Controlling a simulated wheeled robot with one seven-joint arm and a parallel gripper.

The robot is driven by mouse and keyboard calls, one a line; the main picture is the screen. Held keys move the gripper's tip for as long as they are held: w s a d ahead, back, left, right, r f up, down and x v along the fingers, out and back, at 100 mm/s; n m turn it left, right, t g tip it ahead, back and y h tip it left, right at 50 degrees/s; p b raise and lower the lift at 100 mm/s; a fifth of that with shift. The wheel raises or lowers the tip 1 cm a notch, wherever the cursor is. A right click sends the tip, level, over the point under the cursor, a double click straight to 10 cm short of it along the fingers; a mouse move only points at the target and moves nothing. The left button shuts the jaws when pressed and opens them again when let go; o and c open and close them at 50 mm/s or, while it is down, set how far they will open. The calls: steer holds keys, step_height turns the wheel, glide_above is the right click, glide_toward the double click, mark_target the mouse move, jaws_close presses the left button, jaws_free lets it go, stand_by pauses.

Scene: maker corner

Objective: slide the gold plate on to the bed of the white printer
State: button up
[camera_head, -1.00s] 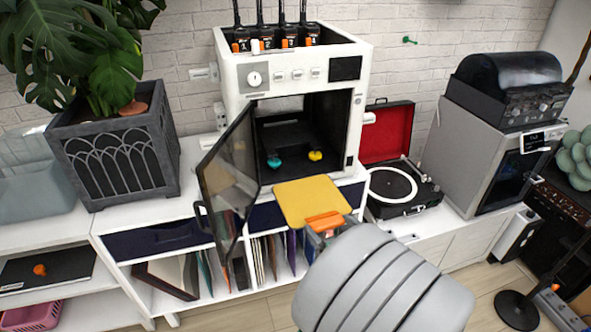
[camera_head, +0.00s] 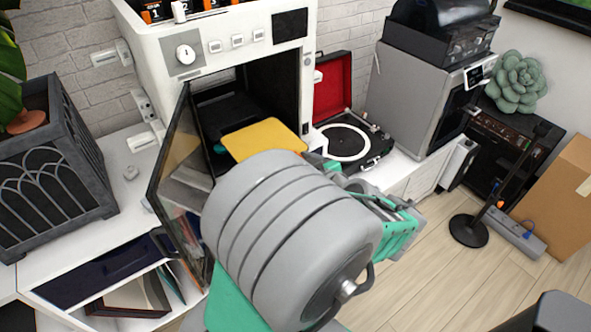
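The white printer (camera_head: 240,48) stands on the white cabinet with its dark glass door (camera_head: 180,180) swung open to the left. The gold plate (camera_head: 262,138) is a flat yellow sheet at the mouth of the printer, its far edge in front of the dark interior. I cannot tell whether it touches the bed, which is mostly hidden behind it. The grey wrist of my arm covers the plate's near edge and handle.
The open door is close to my arm's left side. A red-lidded record player (camera_head: 345,142) sits right of the printer, with a grey machine (camera_head: 415,95) beyond it. A dark planter (camera_head: 55,165) stands at left.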

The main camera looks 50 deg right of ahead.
mark_target(248, 131)
steer(key=shift+w+d+p, duration=0.6)
steer(key=shift+w+d, duration=0.45)
steer(key=shift+w, duration=2.55)
steer(key=shift+w+d+p, duration=0.6)
steer(key=shift+w+d, duration=0.45)
steer(key=shift+w, duration=2.6)
steer(key=shift+w+d+p, duration=0.6)
steer(key=shift+w+d, duration=0.45)
steer(key=shift+w, duration=2.55)
step_height(248, 131, down, 3)
steer(key=b, duration=0.3)
steer(key=shift+r, duration=0.2)
steer(key=o, duration=1.1)
steer(key=shift+c, duration=0.2)
steer(key=shift+f, duration=0.25)
steer(key=shift+f+b, duration=0.35)
steer(key=shift+b, duration=0.25)
